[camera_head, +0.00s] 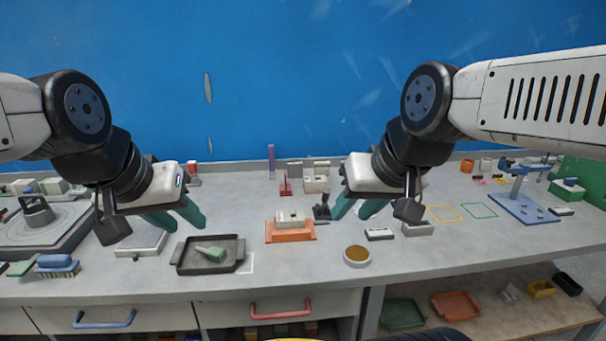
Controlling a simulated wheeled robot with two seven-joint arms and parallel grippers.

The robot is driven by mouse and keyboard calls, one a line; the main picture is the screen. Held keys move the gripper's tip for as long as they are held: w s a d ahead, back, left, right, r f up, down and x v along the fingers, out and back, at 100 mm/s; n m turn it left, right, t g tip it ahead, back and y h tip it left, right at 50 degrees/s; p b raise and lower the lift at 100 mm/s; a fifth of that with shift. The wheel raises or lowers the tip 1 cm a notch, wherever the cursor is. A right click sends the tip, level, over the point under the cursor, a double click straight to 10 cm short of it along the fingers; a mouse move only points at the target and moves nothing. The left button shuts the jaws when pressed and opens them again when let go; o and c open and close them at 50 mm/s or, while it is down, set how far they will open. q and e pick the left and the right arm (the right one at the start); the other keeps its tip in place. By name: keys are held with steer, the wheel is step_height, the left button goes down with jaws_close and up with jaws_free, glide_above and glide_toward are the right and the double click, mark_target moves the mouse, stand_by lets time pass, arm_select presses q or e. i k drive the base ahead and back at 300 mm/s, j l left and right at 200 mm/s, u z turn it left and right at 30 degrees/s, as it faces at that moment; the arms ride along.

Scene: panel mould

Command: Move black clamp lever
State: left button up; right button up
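A small black item that looks like the clamp lever (322,211) stands upright on the bench, just right of an orange block-like mould (290,231) with a pale top. My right gripper (349,217) has green fingers spread apart and empty. It hangs just right of the black lever, and no contact is clear. My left gripper (186,228) is also open and empty, its green fingers above the bench behind the dark tray.
A dark tray (181,265) holds a green tool (210,254). A blue stand (525,208) is at the right.

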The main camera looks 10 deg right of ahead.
mark_target(327, 192)
steer(key=j+z, duration=0.15)
steer(key=z, duration=0.2)
steer(key=j+z, duration=0.15)
steer(key=z, duration=0.2)
steer(key=j+z, duration=0.15)
steer(key=z, duration=0.25)
steer(key=k+j+z, duration=0.3)
steer(key=j, duration=0.35)
steer(key=k+j+z, duration=0.3)
steer(key=j, duration=0.25)
steer(key=k+j+z, duration=0.3)
steer(key=k+j, duration=1.3)
steer(key=i+l+u, duration=0.1)
steer(key=u, duration=0.3)
steer(key=i+l+u, duration=0.15)
steer(key=u, duration=0.25)
steer(key=i+l+u, duration=0.1)
steer(key=u, duration=0.3)
steer(key=i+l+u, duration=0.25)
steer(key=l, duration=0.45)
steer(key=l+u, duration=0.25)
steer(key=l, duration=0.4)
steer(key=i+l+u, duration=0.1)
steer(key=l+u, duration=0.15)
steer(key=l, duration=1.35)
steer(key=i+l, duration=0.15)
steer(key=l, duration=1.5)
steer(key=i+u, duration=0.05)
steer(key=i, duration=0.05)
